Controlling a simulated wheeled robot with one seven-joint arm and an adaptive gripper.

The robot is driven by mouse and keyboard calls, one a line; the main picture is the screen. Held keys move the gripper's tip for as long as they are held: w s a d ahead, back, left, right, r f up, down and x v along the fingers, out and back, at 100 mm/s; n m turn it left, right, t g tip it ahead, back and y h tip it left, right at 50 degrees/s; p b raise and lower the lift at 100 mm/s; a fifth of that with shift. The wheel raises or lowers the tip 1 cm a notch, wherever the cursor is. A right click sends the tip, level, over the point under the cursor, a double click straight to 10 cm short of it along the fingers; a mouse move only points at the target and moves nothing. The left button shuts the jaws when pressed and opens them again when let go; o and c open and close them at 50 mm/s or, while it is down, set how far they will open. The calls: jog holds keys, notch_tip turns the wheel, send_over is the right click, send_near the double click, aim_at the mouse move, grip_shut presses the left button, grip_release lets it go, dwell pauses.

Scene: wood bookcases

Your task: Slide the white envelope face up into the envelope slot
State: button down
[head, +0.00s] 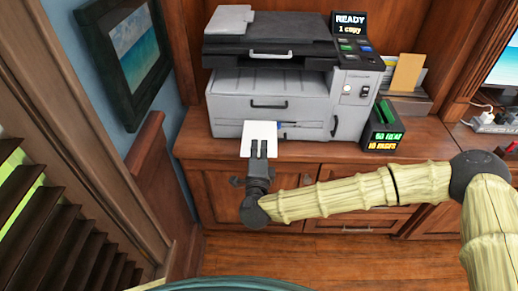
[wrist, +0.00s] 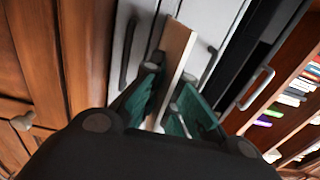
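The white envelope (head: 259,132) is in my gripper (head: 259,150), in front of the lower front of the grey-and-white printer (head: 270,103). In the wrist view, the envelope (wrist: 178,58) shows nearly edge-on as a thin pale sheet between the teal finger pads of my gripper (wrist: 170,100). The gripper looks shut on it. A narrow blue and dark detail (head: 291,125) shows on the printer just right of the envelope. I cannot tell if it marks the envelope slot, and the envelope hides the printer front behind it. Which side of the envelope is its face is unclear.
The printer stands on a wooden cabinet (head: 350,147), with a "READY 1 copy" screen (head: 350,23) above. Right of it are a dark box with lit text (head: 383,133) and a holder with a tan envelope (head: 407,72). A framed picture (head: 130,48) hangs left.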

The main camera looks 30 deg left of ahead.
jog(key=shift+x, duration=1)
jog(key=c, duration=1.6)
grip_release()
jog(key=shift+o, duration=0.2)
jog(key=shift+s+d, duration=0.1)
jog(key=v, duration=1.1)
jog(key=shift+s+d, duration=0.15)
jog(key=shift+s, duration=0.25)
jog(key=shift+f, duration=0.1)
